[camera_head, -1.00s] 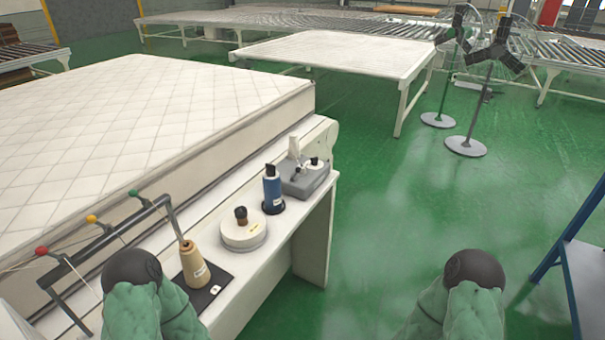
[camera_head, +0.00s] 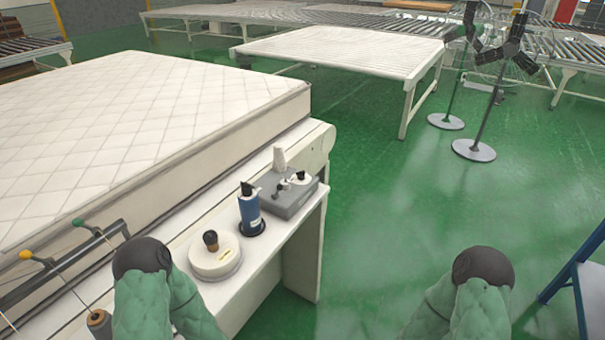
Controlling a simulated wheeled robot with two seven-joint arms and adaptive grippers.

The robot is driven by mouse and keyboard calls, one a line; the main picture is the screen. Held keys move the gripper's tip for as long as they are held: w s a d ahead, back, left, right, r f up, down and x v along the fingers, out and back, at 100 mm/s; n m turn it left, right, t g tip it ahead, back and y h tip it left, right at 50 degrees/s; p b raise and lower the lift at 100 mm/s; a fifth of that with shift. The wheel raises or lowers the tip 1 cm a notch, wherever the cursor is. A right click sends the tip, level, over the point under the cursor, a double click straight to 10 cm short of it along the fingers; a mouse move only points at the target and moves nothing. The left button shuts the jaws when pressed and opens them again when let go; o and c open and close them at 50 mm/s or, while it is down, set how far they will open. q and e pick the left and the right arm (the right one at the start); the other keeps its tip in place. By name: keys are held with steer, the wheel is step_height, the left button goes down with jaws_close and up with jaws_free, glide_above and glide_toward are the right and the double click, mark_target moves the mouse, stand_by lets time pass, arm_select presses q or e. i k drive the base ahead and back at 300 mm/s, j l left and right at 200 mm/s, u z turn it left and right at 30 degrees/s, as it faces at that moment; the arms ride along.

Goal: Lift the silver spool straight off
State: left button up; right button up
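Neither gripper shows; only the green padded links of both arms are in view, the right one (camera_head: 468,305) over the floor.
The white bench (camera_head: 268,262) carries a round white base with a dark knob (camera_head: 215,262), a blue bottle (camera_head: 249,212) and a grey device (camera_head: 287,198). A quilted mattress (camera_head: 150,120) lies behind. Green floor (camera_head: 400,220) is open at right, with a blue frame (camera_head: 575,270) beyond.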

mark_target(286, 187)
steer(key=i+l, duration=0.35)
steer(key=i+l+u, duration=0.1)
steer(key=i+l, duration=0.25)
steer(key=l, duration=0.15)
steer(key=i+l, duration=0.35)
steer(key=i+l+u, duration=0.1)
steer(key=i+l, duration=0.25)
steer(key=l, duration=0.2)
